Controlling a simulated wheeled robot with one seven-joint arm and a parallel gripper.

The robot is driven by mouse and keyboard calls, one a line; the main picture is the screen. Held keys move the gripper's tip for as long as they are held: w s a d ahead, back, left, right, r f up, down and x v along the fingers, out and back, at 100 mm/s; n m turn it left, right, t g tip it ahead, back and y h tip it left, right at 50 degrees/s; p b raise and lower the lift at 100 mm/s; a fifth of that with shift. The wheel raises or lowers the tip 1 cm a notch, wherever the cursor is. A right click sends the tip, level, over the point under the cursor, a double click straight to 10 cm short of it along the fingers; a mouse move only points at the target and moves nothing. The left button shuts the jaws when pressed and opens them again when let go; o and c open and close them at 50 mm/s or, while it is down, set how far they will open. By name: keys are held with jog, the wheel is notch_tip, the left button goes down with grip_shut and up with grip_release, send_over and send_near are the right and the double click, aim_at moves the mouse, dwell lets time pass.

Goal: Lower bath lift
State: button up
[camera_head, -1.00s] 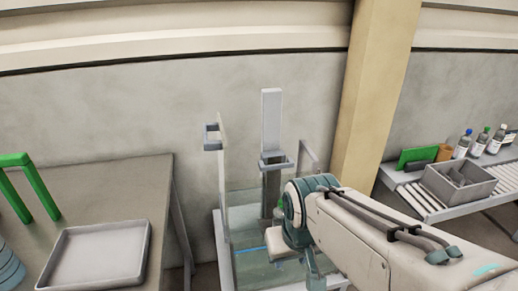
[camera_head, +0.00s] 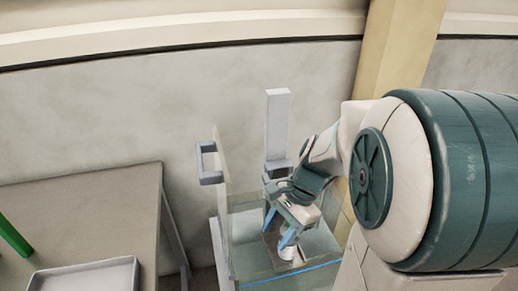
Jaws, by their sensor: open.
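The bath is a clear-walled tank (camera_head: 245,235) with a blue line along its lower front. The lift's pale upright column (camera_head: 277,125) stands at the tank's back, with a grey bracket (camera_head: 275,166) around its lower part. My gripper (camera_head: 288,243) is open, pointing down inside the tank's outline, just in front of the column. A small white item (camera_head: 289,252) shows at its fingertips; I cannot tell if they touch it. My wrist and arm hide the tank's right side and part of the lift.
A grey U-shaped handle (camera_head: 207,163) stands out from the tank's left upright panel. A table (camera_head: 90,215) at the left bears a shallow grey tray (camera_head: 85,278) and a green bar (camera_head: 13,238). A yellow pillar (camera_head: 400,50) rises behind my arm.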

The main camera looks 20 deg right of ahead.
jog(key=w+d+f+m+t+y+p, duration=0.1)
jog(key=w+d+f+m+t+y, duration=0.15)
jog(key=w+d+m+t, duration=0.6)
jog(key=s+d+f+m+t+y+p, duration=0.1)
jog(key=d+f+m+y, duration=0.3)
jog(key=m, duration=0.9)
jog(key=w+d+m+t+y+p, duration=0.1)
jog(key=w+d+m+t, duration=0.3)
jog(key=d+m, duration=0.45)
jog(key=shift+m, duration=0.8)
jog(key=x, duration=0.5)
jog(key=p+x, duration=0.1)
jog(key=x, duration=0.9)
jog(key=shift+s+a, duration=0.3)
